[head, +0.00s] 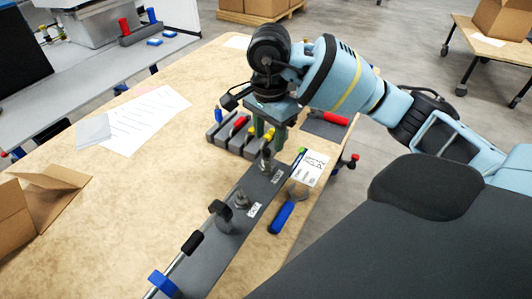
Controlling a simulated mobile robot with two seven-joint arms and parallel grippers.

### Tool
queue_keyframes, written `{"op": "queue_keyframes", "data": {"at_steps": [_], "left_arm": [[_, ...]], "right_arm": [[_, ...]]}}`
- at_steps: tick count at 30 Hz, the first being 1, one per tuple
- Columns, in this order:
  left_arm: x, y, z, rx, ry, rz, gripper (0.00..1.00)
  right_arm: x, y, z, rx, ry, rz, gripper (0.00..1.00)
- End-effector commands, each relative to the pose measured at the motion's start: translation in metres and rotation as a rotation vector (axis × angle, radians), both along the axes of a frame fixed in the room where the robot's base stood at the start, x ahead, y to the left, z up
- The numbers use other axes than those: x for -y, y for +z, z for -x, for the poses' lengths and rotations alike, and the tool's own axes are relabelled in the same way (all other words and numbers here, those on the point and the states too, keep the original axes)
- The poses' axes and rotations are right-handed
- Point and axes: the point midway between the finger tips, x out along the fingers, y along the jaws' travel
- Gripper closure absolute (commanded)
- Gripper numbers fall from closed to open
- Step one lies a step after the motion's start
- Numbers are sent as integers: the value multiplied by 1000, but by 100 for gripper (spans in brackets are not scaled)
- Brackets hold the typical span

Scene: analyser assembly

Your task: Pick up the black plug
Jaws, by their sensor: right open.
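A black upright piece (221,214), which may be the black plug, stands on the long grey plate (200,263) near its middle. Metal fittings (242,199) stand on the same plate. Another metal fitting (266,160) stands nearer the plate's far end, close below my right gripper. My left gripper is out of view.
A grey rack (231,141) with coloured handles stands behind the plate, close to my right gripper. A blue-handled tool (282,217) and a printed card (311,167) lie to the right. Paper sheets (148,118) and an open cardboard box (37,208) are at left. The table's left middle is clear.

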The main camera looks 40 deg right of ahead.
Motion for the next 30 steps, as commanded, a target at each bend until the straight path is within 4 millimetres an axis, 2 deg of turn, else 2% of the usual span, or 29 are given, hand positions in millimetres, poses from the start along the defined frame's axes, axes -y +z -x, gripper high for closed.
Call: {"op": "queue_keyframes", "data": {"at_steps": [5, 15, 24, 25, 30], "left_arm": [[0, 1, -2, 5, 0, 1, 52], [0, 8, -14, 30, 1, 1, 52], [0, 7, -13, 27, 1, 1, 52], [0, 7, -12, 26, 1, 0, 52], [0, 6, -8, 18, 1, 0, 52]], "right_arm": [[0, -4, -1, 1, -1, -2, 54], [-2, -47, -5, 1, -1, -1, 54], [-2, -52, -5, 3, 0, -2, 54], [-2, -52, -5, 3, 0, -2, 56], [-2, -52, -5, 3, 0, -2, 78]]}}
